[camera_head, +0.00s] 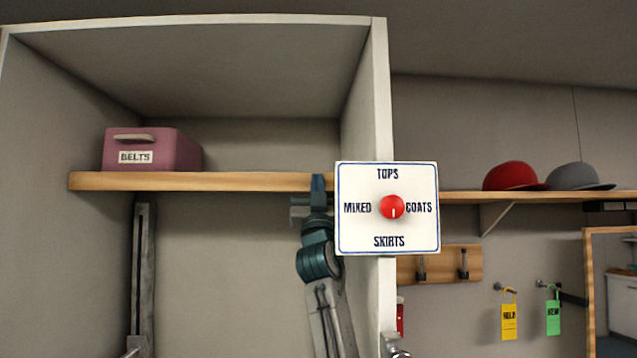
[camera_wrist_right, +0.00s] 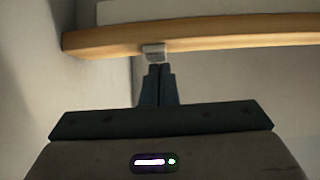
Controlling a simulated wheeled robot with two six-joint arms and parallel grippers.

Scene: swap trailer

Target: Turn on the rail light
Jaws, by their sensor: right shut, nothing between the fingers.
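My right gripper (camera_head: 318,183) is raised to the front edge of the wooden shelf in the head view. In the right wrist view its fingers (camera_wrist_right: 157,72) are shut with nothing between them. Their tips are just under a small grey block (camera_wrist_right: 153,52) on the shelf's lower front edge; I cannot tell whether they touch it. The block may be the light's switch. It cannot be made out in the head view. No lit rail light shows, and the rail itself cannot be made out. My left gripper is not in view.
A pink BELTS box (camera_head: 152,150) stands on the shelf (camera_head: 240,181). A white dial sign (camera_head: 350,235) with a red knob (camera_head: 392,207) is just right of my right gripper, at the white cabinet side (camera_head: 382,100). Hats (camera_head: 515,177) and hanging tags (camera_head: 509,318) are farther right.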

